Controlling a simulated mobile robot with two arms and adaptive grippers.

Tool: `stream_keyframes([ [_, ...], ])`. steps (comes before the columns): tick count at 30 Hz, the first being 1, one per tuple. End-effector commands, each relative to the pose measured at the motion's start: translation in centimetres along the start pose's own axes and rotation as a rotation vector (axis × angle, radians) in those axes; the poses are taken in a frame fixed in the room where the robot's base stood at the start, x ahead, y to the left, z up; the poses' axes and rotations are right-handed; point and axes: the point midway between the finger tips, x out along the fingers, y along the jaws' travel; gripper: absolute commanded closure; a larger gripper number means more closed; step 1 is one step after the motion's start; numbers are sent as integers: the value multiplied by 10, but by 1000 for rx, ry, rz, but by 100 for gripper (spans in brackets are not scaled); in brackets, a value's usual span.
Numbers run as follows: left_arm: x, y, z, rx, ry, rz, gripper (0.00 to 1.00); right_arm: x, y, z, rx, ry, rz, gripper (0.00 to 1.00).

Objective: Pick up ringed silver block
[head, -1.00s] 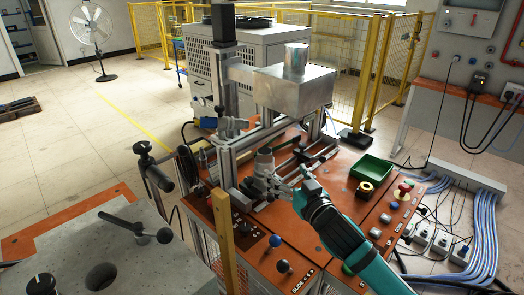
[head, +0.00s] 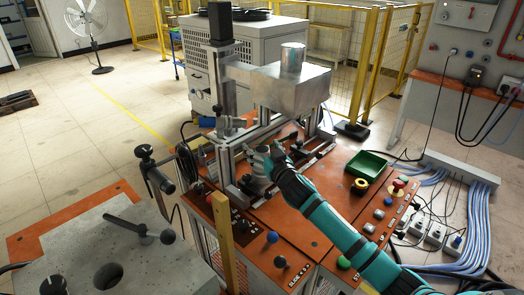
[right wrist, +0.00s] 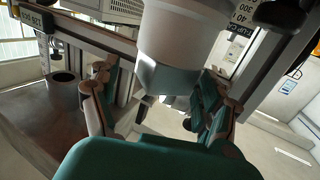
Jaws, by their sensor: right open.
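In the right wrist view a pale, silvery round body with a stepped ring (right wrist: 178,42), likely this block, fills the top middle. My right gripper (right wrist: 158,103) is open there, with one finger on each side of the body. Contact cannot be told. My left gripper is not in view.
A metal box (head: 292,88) on an upright post overhangs the work spot. Metal rails flank the block. A green tray (head: 367,165) and several knobs and buttons lie to the right on the orange top (head: 305,215). A grey table (head: 90,240) stands at front left.

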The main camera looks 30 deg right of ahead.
Motion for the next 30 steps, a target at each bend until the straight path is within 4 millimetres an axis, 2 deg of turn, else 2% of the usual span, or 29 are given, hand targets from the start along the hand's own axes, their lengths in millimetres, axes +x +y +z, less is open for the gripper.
stream_keyframes([
  [7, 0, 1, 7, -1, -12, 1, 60, 2, 0, 0, 1, 0, 0, 20],
  [23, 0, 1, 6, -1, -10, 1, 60, 2, 0, 0, 0, 0, 0, 88],
  [28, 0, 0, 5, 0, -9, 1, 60, 2, 0, 0, 1, 0, 0, 89],
  [29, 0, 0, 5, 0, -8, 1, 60, 2, 0, -1, 0, 1, 0, 95],
  [30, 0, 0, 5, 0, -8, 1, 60, 2, 0, -1, 1, 1, 0, 95],
])
